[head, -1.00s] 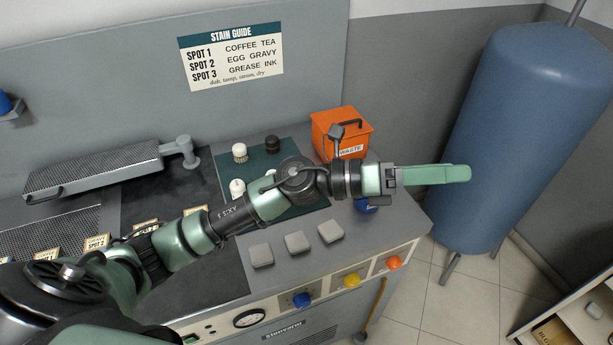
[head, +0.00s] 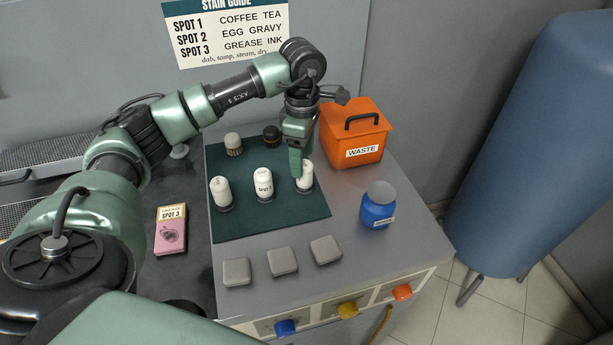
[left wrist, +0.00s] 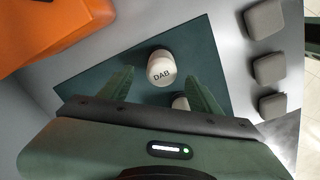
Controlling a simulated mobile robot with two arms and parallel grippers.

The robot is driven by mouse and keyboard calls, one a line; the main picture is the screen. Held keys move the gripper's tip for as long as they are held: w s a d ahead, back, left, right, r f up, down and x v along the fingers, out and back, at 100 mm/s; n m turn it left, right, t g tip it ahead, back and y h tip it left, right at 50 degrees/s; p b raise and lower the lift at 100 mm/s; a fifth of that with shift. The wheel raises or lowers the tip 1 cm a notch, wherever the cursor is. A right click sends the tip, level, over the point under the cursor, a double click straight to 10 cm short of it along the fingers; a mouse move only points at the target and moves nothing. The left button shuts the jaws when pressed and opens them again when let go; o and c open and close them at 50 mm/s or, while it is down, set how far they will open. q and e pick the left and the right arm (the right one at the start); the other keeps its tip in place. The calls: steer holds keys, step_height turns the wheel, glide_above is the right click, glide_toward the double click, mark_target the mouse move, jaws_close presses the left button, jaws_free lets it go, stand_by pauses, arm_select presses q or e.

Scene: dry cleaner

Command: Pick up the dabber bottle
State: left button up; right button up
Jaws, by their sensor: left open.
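The dabber bottle (left wrist: 162,68), a white bottle marked DAB on top, stands on the dark green mat in the left wrist view. In the head view it is the rightmost white bottle (head: 306,174), partly hidden by my left gripper (head: 300,170). In the left wrist view my left gripper (left wrist: 158,92) is open, its two green fingers on either side of the view. The bottle shows between the fingers and a little beyond them; I cannot tell whether they touch it. My right gripper is not in view.
Two other white bottles stand on the mat (head: 290,217), one marked SPOT (head: 263,184). A light brush (head: 233,144) and dark brush (head: 271,136) stand behind. An orange waste bin (head: 355,140), blue jar (head: 378,206) and grey pads (head: 282,261) surround the mat.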

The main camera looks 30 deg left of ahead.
mark_target(305, 173)
arm_select(q)
steer(key=f, duration=0.1)
steer(key=f+p, duration=0.1)
steer(key=f, duration=0.1)
steer(key=f+p, duration=0.1)
steer(key=shift+d+f, duration=0.25)
steer(key=shift+f, duration=0.55)
jaws_close()
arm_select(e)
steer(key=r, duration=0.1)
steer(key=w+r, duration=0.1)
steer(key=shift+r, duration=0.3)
